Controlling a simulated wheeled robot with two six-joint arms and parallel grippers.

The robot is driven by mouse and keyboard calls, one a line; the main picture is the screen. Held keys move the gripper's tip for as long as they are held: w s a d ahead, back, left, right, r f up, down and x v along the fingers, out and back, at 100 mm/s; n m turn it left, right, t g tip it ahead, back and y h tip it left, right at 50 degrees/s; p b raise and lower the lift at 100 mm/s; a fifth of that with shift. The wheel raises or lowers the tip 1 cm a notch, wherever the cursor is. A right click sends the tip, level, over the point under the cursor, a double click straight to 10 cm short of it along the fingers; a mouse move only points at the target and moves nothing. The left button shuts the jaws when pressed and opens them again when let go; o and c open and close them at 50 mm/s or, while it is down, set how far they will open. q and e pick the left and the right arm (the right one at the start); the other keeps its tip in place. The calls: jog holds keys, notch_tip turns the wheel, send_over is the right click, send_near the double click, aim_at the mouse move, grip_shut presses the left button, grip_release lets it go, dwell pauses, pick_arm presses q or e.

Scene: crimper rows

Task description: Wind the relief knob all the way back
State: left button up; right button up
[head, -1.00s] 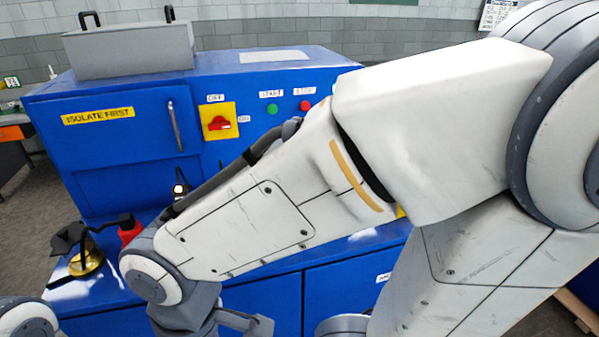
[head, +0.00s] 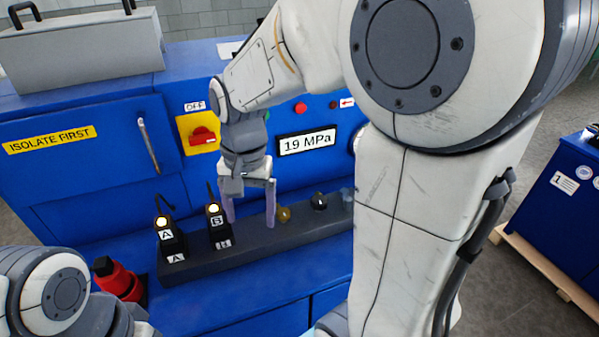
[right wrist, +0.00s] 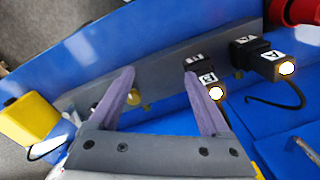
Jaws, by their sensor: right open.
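A small brass knob (head: 284,214) stands on the dark manifold bar (head: 290,240), just right of my right gripper (head: 250,217) in the head view. No label says which is the relief knob. My right gripper is open and empty, fingers pointing down over the bar between plug B and the brass knob. In the right wrist view a brass knob (right wrist: 134,97) shows beside the left finger of the gripper (right wrist: 160,76). The display (head: 306,143) reads 19 MPa. My left gripper is out of view.
Plugs A (head: 171,238) and B (head: 217,226), with lit lamps, stand on the bar left of my gripper. A red switch (head: 203,136) on yellow sits on the blue panel. A red bottle-like object (head: 118,281) with a black top stands at lower left.

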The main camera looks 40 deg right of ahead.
jog(key=w+d+r+m, duration=0.1)
jog(key=d+m, duration=0.2)
jog(key=d, duration=0.2)
jog(key=w+d+r+m, duration=0.2)
jog(key=d+m, duration=0.2)
jog(key=d, duration=0.1)
jog(key=m+p, duration=0.2)
jog(key=m, duration=0.3)
send_over(320, 198)
notch_tip(320, 198, down, 10)
jog(key=shift+s+r+p, duration=0.15)
jog(key=shift+p, duration=0.6)
grip_shut()
jog(key=shift+n, duration=0.3)
